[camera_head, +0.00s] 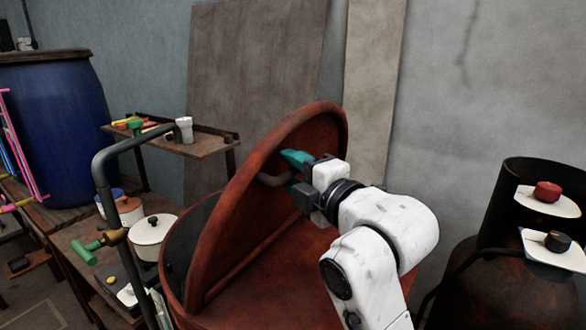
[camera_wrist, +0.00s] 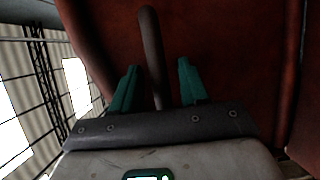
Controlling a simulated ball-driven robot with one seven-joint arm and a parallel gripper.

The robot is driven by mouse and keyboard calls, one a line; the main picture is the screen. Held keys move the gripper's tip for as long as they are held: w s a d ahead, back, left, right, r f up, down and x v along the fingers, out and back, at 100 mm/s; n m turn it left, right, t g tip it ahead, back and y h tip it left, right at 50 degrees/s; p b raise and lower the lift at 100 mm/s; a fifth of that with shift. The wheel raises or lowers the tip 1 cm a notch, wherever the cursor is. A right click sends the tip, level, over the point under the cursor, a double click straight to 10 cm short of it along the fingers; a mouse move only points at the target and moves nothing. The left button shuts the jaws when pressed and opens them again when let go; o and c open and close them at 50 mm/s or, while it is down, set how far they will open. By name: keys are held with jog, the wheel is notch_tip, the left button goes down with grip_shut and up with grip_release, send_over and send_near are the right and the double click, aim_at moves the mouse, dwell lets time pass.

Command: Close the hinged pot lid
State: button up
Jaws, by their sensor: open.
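The large rust-red pot (camera_head: 172,284) stands in the lower middle of the head view, its dark inside showing at the left. Its round hinged lid (camera_head: 240,205) is raised and steeply tilted; its red face also fills much of the wrist view (camera_wrist: 230,50). A curved bar handle (camera_head: 270,181) sits on the lid's face. My gripper (camera_head: 293,172) is at this handle with its teal fingers apart. In the wrist view, the handle (camera_wrist: 150,45) runs between the open fingers (camera_wrist: 158,68), nearer the left one. The hinge is not clearly visible.
A white lidded pot (camera_head: 152,232) stands on a bench there. A blue barrel (camera_head: 60,125) is at far left. A dark vat (camera_head: 540,225) with white plates stands at right.

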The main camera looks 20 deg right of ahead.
jog(key=shift+w, duration=0.15)
jog(key=shift+c, duration=0.2)
grip_shut()
dwell(0.4)
